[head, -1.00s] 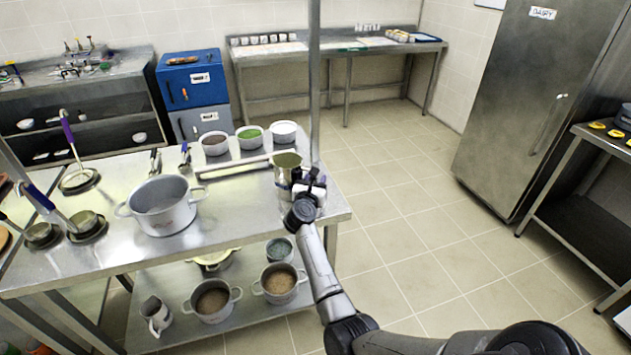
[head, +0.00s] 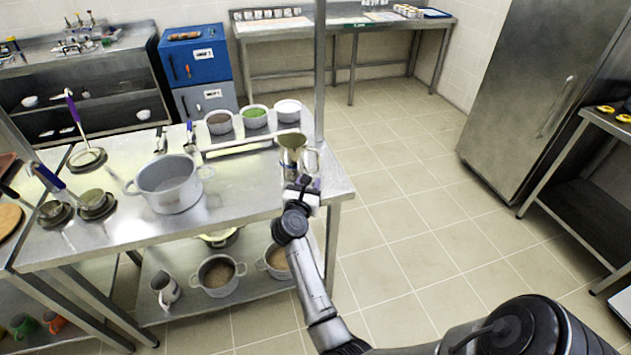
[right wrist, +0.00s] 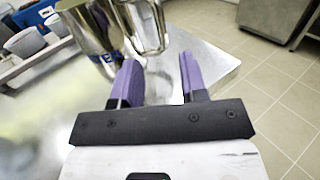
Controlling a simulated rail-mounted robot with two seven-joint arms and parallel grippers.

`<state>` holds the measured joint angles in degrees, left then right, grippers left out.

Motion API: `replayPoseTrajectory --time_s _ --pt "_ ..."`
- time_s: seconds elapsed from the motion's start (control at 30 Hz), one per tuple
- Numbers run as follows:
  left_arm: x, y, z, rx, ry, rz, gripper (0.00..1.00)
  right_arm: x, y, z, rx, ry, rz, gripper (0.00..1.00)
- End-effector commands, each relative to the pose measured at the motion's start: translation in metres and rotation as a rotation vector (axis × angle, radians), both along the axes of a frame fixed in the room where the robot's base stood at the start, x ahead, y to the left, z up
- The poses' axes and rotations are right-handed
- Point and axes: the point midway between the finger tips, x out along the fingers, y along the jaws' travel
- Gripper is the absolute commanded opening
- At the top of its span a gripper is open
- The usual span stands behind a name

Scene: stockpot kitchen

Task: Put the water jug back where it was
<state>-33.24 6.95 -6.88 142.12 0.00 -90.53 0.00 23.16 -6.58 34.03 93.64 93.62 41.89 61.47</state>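The water jug (head: 291,158) is a shiny metal jug standing upright on the steel table, near its right end beside the post. Its handle shows on its right side. My right gripper (head: 303,186) is just in front of the jug. In the right wrist view, the purple fingers of this gripper (right wrist: 160,76) are spread apart with nothing between them. The jug (right wrist: 98,30) and its handle stand just beyond the fingertips there, apart from them as far as I can see. My left gripper is not in view.
A large grey pot (head: 170,185) stands on the table to the left. Several small ingredient pots, including one with green contents (head: 254,117), line the back edge. A steel post (head: 319,80) rises behind the jug. Tiled floor (head: 420,225) is clear on the right.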

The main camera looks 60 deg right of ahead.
Motion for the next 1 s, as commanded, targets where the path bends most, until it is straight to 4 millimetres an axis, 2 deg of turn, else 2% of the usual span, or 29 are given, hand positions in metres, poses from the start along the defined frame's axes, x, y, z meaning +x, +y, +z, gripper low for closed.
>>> replayPoseTrajectory --time_s 0.23,0.37,0.47,0.57,0.6,0.67,0.7,0.77,0.8,0.87,0.9,0.97,1.0 --pt "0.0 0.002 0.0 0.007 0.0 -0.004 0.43 -0.002 0.009 0.007 -0.06 0.032 0.03 0.4" --pt "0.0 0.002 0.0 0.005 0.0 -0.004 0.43 0.001 0.028 0.031 -0.312 0.177 0.158 0.4" --pt "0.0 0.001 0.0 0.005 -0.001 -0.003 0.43 0.007 0.07 0.05 -0.637 0.382 0.32 0.4" --pt "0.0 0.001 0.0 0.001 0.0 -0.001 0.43 0.01 0.132 0.05 -1.008 0.631 0.505 0.4" --pt "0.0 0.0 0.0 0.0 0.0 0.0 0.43 0.008 0.159 0.043 -1.153 0.733 0.579 0.4" --pt "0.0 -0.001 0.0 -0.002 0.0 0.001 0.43 0.001 0.198 0.026 -1.369 0.885 0.686 0.4" --pt "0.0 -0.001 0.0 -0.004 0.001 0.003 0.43 -0.007 0.223 0.012 -1.51 0.982 0.758 0.4" --pt "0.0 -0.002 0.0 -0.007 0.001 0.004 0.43 -0.024 0.256 -0.014 -1.72 1.127 0.866 0.4" --pt "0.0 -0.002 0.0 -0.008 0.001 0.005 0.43 -0.039 0.276 -0.033 -1.855 1.221 0.938 0.4" --pt "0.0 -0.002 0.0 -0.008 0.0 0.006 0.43 -0.066 0.299 -0.06 -2.049 1.351 1.047 0.4" --pt "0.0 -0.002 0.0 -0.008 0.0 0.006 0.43 -0.086 0.311 -0.078 -2.171 1.433 1.117 0.4" --pt "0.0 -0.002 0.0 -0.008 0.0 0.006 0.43 -0.118 0.324 -0.101 -2.34 1.543 1.225 0.4" --pt "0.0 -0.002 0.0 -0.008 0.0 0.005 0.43 -0.14 0.33 -0.114 2.357 -1.552 -1.25 0.4"
